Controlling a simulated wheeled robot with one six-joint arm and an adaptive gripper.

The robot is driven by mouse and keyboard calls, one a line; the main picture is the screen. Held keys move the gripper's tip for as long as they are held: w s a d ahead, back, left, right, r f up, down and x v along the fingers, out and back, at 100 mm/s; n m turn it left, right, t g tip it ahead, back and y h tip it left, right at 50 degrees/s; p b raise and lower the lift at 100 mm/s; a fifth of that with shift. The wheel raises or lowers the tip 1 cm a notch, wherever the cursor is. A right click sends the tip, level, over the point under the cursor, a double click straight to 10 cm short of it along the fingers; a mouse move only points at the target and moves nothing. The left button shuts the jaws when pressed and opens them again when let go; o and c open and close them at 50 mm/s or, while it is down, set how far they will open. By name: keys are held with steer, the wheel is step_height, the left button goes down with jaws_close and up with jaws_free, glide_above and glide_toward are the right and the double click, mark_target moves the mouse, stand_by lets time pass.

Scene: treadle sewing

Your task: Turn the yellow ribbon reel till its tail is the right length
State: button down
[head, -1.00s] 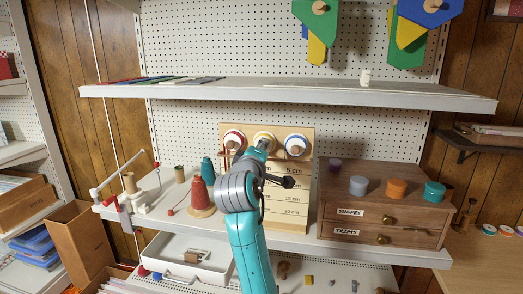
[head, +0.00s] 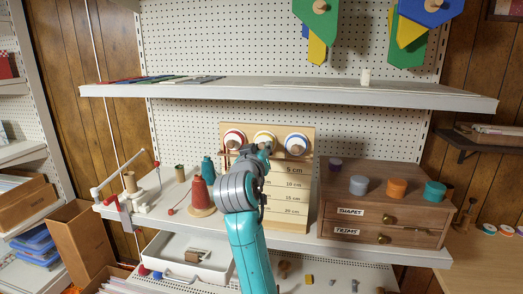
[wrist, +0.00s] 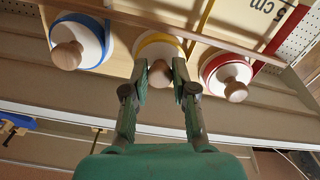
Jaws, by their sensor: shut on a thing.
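The yellow ribbon reel (head: 264,136) is the middle of three reels on a wooden board. In the wrist view the yellow-rimmed reel (wrist: 158,42) has a round wooden knob (wrist: 160,75). My gripper (wrist: 163,80) has one finger on each side of this knob and is shut on it. A yellow ribbon tail (wrist: 203,22) shows beside the reel in the wrist view. In the head view my arm hides the tail and part of the length scale. The scale (head: 292,185) reads 5, 10, 15 and 20 cm downward.
The red reel (head: 234,138) and blue reel (head: 297,143) flank the yellow one closely. A red thread cone (head: 200,195) stands left of my arm. A wooden drawer box (head: 375,205) stands right of the board. A shelf (head: 300,93) runs above.

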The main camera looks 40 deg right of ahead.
steer(key=shift+w+r+m, duration=0.1)
steer(key=shift+m, duration=16.8)
steer(key=c, duration=1)
jaws_free()
steer(key=shift+o, duration=0.2)
